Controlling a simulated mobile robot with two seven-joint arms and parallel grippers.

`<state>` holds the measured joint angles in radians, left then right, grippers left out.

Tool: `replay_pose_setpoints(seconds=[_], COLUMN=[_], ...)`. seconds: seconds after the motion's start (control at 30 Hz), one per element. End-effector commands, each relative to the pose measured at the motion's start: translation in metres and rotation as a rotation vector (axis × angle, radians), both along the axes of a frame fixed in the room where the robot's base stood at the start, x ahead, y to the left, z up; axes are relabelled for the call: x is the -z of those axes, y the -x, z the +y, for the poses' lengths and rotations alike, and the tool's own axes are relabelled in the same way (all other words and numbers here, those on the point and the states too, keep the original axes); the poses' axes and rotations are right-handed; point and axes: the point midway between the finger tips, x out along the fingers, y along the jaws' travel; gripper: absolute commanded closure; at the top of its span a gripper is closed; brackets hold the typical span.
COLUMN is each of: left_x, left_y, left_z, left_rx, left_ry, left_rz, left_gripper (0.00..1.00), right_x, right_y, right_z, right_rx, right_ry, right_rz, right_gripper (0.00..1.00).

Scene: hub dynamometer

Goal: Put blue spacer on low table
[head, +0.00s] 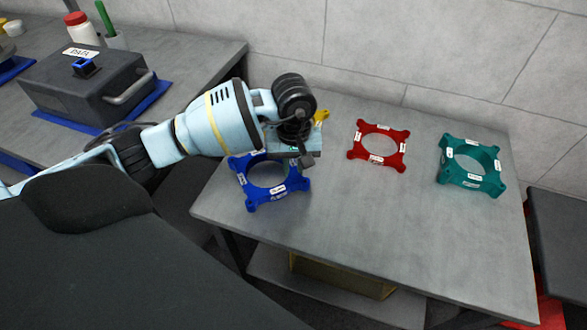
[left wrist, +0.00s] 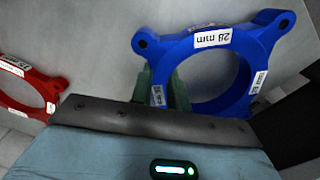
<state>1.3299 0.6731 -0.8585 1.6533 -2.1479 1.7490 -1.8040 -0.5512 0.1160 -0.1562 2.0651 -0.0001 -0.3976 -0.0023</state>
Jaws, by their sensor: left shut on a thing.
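The blue spacer (head: 240,180) is a square-cornered ring with white labels, at the left end of the grey table (head: 345,215). My left gripper (head: 300,155) is at its far right side, shut on its ring wall. In the left wrist view the blue spacer (left wrist: 245,47) shows a "28 mm" label, and a green fingertip of the left gripper (left wrist: 155,92) shows against the ring. Whether the spacer touches the table is not clear. My right gripper is not in view.
A red spacer (head: 362,130) and a teal spacer (head: 450,172) sit farther right on the table. A yellow piece (head: 322,114) is partly hidden behind my gripper. A box (head: 340,277) is on the shelf below. A bench with a dark case (head: 85,95) stands left. The table's front middle is clear.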

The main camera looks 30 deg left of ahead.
Motion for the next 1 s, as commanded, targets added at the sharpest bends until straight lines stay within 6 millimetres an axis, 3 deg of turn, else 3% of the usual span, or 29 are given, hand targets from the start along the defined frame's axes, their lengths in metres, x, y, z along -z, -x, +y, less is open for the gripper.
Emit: replay_pose_setpoints(seconds=[0.1,0.47,0.5,0.63,1.0], left_x=[0.0129,0.0168,0.0167,0.016,0.0118], left_y=[0.0001,-0.0001,0.0002,0.0,-0.0002], left_z=[0.0004,0.0005,0.0004,0.0004,0.0003], left_rx=[-0.002,-0.001,-0.001,-0.001,-0.001], left_ry=[0.0,-0.001,-0.001,-0.001,0.0], left_rz=[0.0,-0.001,0.0,0.0,-0.001], left_gripper=[1.0,1.0,0.79,0.62,0.62], right_x=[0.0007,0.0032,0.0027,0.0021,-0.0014], right_y=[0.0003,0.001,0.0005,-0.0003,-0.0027], right_z=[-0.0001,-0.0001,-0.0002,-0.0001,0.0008], right_rx=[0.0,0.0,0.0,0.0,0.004], right_ry=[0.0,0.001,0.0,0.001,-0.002], right_rz=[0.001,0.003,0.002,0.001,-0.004], right_gripper=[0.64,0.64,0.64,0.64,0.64])
